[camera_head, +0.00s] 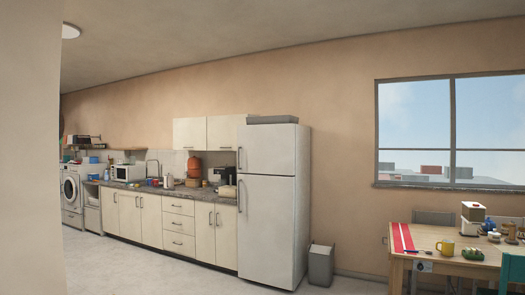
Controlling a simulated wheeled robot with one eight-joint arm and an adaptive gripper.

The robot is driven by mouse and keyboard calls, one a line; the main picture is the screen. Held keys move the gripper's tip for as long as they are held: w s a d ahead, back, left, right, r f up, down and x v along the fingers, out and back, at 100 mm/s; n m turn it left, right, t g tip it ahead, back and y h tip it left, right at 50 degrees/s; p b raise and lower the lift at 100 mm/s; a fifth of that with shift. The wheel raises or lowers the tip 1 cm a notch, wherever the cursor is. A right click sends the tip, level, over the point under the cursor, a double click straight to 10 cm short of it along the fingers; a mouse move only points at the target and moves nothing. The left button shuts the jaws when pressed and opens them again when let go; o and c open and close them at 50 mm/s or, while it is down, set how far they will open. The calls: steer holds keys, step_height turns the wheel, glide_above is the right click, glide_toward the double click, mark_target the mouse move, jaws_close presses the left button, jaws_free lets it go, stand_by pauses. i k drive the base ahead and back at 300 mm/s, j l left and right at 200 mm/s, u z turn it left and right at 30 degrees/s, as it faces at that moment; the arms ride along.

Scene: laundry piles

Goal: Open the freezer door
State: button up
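A white two-door fridge-freezer (271,205) stands against the back wall, at the right end of the kitchen counter. Its shorter upper door (267,150) and taller lower door (265,230) both look shut. Each door has a vertical handle at its left edge: the upper handle (239,158) and the lower handle (238,196). The frame has no label saying which door is the freezer. My gripper and arm do not show. The fridge-freezer is some distance away across the room.
A grey bin (320,265) stands right of the fridge-freezer. A wooden table (450,262) with several items and chairs is at the right. A pale wall (30,150) fills the near left. The floor (150,272) before the cabinets is clear.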

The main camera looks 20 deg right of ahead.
mark_target(267, 149)
steer(key=i+l+z, duration=0.15)
steer(key=l, duration=0.25)
steer(key=i+l+z, duration=0.15)
steer(key=l, duration=0.25)
steer(key=i+l+z, duration=0.15)
steer(key=l, duration=0.25)
steer(key=i+l+z, duration=0.15)
steer(key=i+l, duration=0.15)
steer(key=i+l+z, duration=0.2)
steer(key=i, duration=0.3)
steer(key=i+l+z, duration=0.15)
steer(key=i, duration=0.25)
steer(key=i+l+z, duration=0.2)
steer(key=i, duration=0.25)
steer(key=i+j+u, duration=0.25)
steer(key=i+u, duration=0.6)
steer(key=i, duration=0.15)
steer(key=i+u, duration=0.4)
steer(key=i+l+u, duration=0.4)
steer(key=i, duration=0.15)
steer(key=i+j+u, duration=0.1)
steer(key=i+j, duration=0.15)
steer(key=i, duration=0.3)
steer(key=i+j+u, duration=0.1)
steer(key=i, duration=0.45)
steer(key=i+j+u, duration=0.1)
steer(key=i, duration=0.45)
steer(key=j, duration=0.1)
